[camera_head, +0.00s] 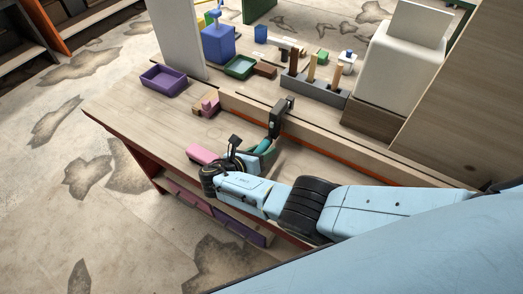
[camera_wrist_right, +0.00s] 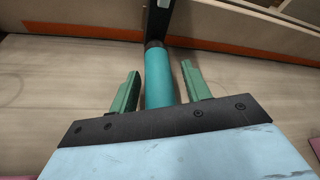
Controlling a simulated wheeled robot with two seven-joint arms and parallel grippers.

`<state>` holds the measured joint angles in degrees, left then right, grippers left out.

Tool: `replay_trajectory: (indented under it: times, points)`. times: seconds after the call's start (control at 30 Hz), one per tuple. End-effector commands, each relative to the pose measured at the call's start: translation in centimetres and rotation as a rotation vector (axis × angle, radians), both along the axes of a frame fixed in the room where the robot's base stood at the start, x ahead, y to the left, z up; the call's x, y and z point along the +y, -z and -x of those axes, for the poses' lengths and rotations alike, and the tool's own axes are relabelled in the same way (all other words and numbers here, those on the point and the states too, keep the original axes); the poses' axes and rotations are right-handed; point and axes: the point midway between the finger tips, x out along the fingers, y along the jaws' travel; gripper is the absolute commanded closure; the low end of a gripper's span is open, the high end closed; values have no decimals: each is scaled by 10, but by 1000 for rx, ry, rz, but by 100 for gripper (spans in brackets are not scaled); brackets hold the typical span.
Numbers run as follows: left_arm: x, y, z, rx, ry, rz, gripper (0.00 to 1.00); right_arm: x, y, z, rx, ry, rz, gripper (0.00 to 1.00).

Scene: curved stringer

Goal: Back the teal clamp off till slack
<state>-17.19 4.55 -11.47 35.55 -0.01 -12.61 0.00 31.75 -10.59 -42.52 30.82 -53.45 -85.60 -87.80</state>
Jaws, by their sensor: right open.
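The teal clamp shows in the head view with its dark bar (camera_head: 277,118) on the long wooden stringer (camera_head: 325,140) and its teal handle (camera_head: 263,146) pointing down toward my right gripper (camera_head: 258,154). In the right wrist view the teal handle (camera_wrist_right: 159,80) runs up to the dark clamp body (camera_wrist_right: 157,22). The green fingers of my right gripper (camera_wrist_right: 160,88) stand on both sides of the handle, open, with a visible gap on each side. The clamp's far jaw is hidden from the wrist view. My left gripper is not in view.
A pink block (camera_head: 203,153) lies on the bench left of my right gripper. A purple tray (camera_head: 163,78), a blue container (camera_head: 218,44), a green tray (camera_head: 240,67) and a grey rack (camera_head: 315,88) with wooden pegs stand farther back. The bench's left front is mostly clear.

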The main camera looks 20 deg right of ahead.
Motion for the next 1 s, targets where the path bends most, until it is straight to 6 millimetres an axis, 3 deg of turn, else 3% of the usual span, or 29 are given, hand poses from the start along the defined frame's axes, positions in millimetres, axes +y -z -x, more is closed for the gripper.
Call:
replay_trajectory:
  times: [0.4, 1.0]
  points:
    - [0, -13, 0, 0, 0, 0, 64, 52, -22, 28, 1, -2, -1, 52]
    - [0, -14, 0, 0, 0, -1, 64, 67, -25, 38, 2, -1, 0, 52]
